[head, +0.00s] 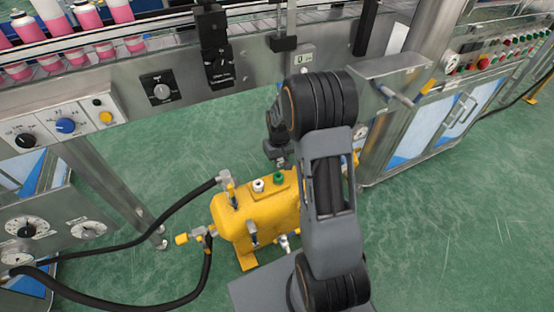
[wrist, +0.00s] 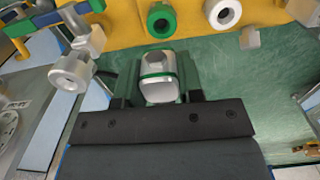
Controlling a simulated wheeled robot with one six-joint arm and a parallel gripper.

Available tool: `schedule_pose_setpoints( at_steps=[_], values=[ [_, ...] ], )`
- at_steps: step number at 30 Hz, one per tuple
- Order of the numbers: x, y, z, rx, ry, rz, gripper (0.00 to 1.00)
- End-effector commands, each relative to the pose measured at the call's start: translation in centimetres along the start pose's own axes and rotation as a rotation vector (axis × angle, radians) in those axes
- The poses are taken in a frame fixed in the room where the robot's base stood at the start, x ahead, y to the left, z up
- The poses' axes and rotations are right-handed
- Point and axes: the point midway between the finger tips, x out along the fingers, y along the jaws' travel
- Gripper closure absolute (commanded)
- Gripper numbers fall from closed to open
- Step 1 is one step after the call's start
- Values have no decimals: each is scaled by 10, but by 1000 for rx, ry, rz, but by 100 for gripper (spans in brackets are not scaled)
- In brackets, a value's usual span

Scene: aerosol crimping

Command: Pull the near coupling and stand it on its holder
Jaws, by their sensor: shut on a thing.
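In the wrist view my gripper (wrist: 158,96) is shut on a silver coupling (wrist: 160,88) with a green band, one dark finger on each side. The coupling's far end shows no clear connection to anything; its lower part is hidden by the gripper body. Just beyond it, on the yellow tank (wrist: 110,28), is a green ring-shaped fitting (wrist: 162,20) with a dark hole, apart from the coupling. A white ring-shaped fitting (wrist: 223,12) is to its right. In the head view the tank (head: 235,213) stands beneath my arm, and the arm hides the held coupling.
Black hoses (head: 150,232) run from the tank's left fittings to the left machine. A steel conveyor frame (head: 130,75) with pink bottles stands behind. A silver fitting (wrist: 72,70) is near at left in the wrist view. Green floor (head: 140,150) is open between the frames.

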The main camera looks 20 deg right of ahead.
Motion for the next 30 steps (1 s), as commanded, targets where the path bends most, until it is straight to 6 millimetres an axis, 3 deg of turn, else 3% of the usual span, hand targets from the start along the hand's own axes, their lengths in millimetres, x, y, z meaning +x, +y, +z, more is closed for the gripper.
schedule_pose_setpoints(
  at_steps=[21, 30],
  values=[
    [49, -2, 0, -3, -1, 0, 100],
    [56, -1, 0, -2, 0, 0, 100]
  ],
)
